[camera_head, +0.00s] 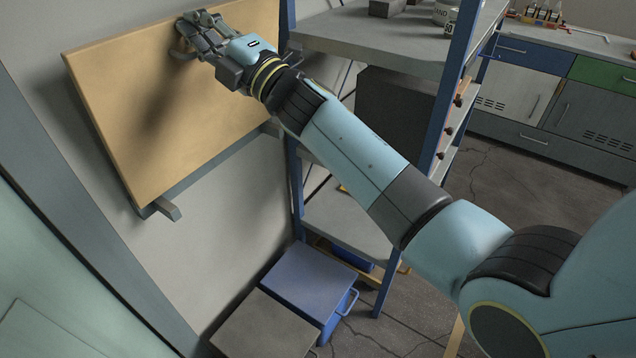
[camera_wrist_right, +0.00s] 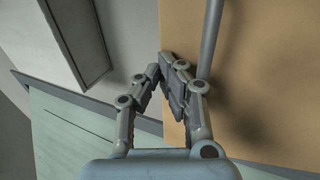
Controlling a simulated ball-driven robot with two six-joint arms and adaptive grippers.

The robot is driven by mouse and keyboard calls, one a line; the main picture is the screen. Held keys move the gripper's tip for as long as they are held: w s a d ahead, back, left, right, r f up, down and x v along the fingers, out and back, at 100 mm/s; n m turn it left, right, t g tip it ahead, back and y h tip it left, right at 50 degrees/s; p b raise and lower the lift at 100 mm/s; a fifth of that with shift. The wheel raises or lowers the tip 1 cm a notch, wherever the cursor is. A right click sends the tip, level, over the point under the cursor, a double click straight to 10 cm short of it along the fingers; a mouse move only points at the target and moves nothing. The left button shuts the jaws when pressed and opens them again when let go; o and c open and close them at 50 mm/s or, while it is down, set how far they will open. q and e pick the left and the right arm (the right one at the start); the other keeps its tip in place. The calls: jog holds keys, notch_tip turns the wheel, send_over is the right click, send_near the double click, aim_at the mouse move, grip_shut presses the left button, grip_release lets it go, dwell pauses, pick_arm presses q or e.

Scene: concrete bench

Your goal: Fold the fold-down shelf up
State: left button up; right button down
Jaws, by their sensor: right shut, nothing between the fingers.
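The fold-down shelf is a tan wooden panel (camera_head: 165,110) at the wall in the upper left of the head view. It stands steeply, nearly flat to the wall, with its lower edge along a grey rail (camera_head: 215,162). My right gripper (camera_head: 187,38) is at the panel's upper edge, its fingers shut with nothing between them. In the right wrist view the fingers (camera_wrist_right: 168,85) lie over the edge of the panel (camera_wrist_right: 265,90), close to or touching it; contact is unclear. A grey rod (camera_wrist_right: 211,45) runs along the panel there. My left gripper is not in view.
A blue-framed rack (camera_head: 455,90) with grey shelves stands right of the panel, under and beside my right arm. Blue and grey boxes (camera_head: 305,285) sit on the floor below. A pale green door-like surface (camera_head: 50,270) is at lower left. Cabinets (camera_head: 560,95) stand at the back right.

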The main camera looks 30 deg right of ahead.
jog(key=x, duration=0.2)
jog(key=shift+w+a+f, duration=0.1)
jog(key=shift+w+a, duration=0.1)
jog(key=shift+w, duration=0.25)
dwell(0.5)
